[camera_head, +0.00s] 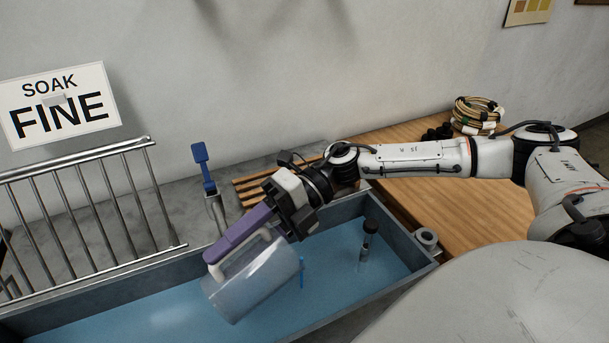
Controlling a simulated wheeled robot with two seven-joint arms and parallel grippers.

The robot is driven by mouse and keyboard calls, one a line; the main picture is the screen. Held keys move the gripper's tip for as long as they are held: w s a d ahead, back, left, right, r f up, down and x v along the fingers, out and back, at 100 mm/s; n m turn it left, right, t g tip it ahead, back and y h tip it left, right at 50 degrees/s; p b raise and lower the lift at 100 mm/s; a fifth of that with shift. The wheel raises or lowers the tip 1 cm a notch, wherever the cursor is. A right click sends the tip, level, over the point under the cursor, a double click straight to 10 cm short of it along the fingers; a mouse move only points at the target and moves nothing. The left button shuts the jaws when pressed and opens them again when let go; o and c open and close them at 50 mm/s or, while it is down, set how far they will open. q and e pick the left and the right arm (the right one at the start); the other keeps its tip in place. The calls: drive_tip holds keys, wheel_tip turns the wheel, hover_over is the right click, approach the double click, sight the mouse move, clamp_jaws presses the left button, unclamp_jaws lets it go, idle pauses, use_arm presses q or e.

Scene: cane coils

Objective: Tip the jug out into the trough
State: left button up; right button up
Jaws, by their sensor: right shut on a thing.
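A clear jug (248,287) with a white handle is tilted over the grey trough (405,246), which holds blue water. My right gripper (248,232), with purple fingers, is shut on the jug's handle. The jug's body hangs below and beside the fingers, over the water. I cannot tell how much liquid is in the jug, or whether any is running out. My left gripper is not in view.
A metal rack (90,215) stands along the trough's back left. A blue-handled tap (205,175) rises behind it. A dark-capped thing (369,240) stands in the trough. A cane coil (478,115) lies on the wooden bench (425,205) at right.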

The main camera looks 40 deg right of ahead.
drive_tip(key=shift+d+f+b, duration=0.3)
drive_tip(key=shift+d+b, duration=0.1)
drive_tip(key=shift+b, duration=0.95)
drive_tip(key=shift+d+y+b, duration=0.25)
drive_tip(key=shift+y+b, duration=0.05)
drive_tip(key=shift+b, duration=0.1)
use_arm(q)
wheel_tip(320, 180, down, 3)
use_arm(e)
drive_tip(key=shift+d, duration=0.1)
use_arm(q)
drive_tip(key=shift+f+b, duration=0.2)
drive_tip(key=shift+b, duration=0.1)
use_arm(e)
drive_tip(key=shift+d+r, duration=0.15)
